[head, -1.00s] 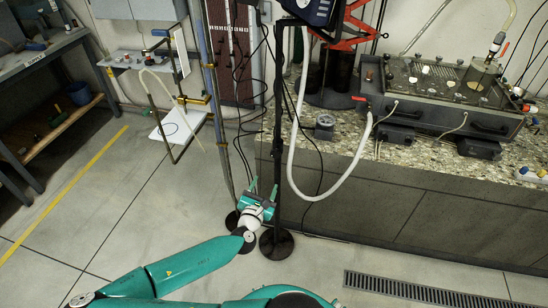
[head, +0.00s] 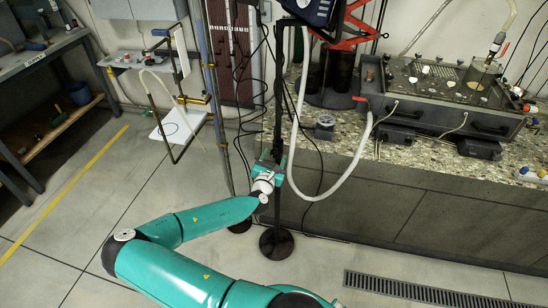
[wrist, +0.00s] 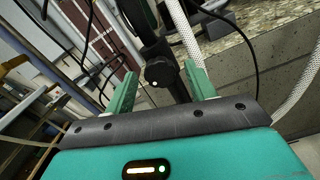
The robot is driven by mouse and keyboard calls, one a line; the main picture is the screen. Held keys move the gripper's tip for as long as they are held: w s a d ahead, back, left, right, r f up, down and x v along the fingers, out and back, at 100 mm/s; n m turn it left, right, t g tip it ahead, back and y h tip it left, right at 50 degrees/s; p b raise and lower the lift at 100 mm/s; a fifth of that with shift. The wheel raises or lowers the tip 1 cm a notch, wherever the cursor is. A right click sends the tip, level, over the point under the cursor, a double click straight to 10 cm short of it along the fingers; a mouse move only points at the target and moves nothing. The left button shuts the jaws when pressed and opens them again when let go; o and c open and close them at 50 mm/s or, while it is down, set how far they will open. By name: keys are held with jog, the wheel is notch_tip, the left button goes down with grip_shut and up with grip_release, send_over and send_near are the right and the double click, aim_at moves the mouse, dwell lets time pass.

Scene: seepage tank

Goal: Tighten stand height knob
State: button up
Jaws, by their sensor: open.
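The black stand (head: 276,126) is an upright pole on a round floor base (head: 276,243). In the wrist view a black lobed knob (wrist: 160,72) with a small pale dot sits on the stand's pole, centred between my green fingers. My gripper (wrist: 160,76) is open, one finger on each side of the knob, with visible gaps. I cannot tell whether the knob lies ahead of the fingertips or between them. In the head view my gripper (head: 266,160) is beside the pole, at about counter height; the knob is not discernible there.
A white hose (head: 344,178) loops down right of the stand, and thin black cables hang close to the pole. The stone-topped counter (head: 350,147) carries the tank (head: 446,100) at right. A thin pole (head: 215,100) stands to the left. Floor at front left is clear.

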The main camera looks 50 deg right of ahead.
jog(key=shift+w+d, duration=0.15)
jog(key=shift+d, duration=0.15)
jog(key=c, duration=1)
jog(key=shift+o, duration=0.2)
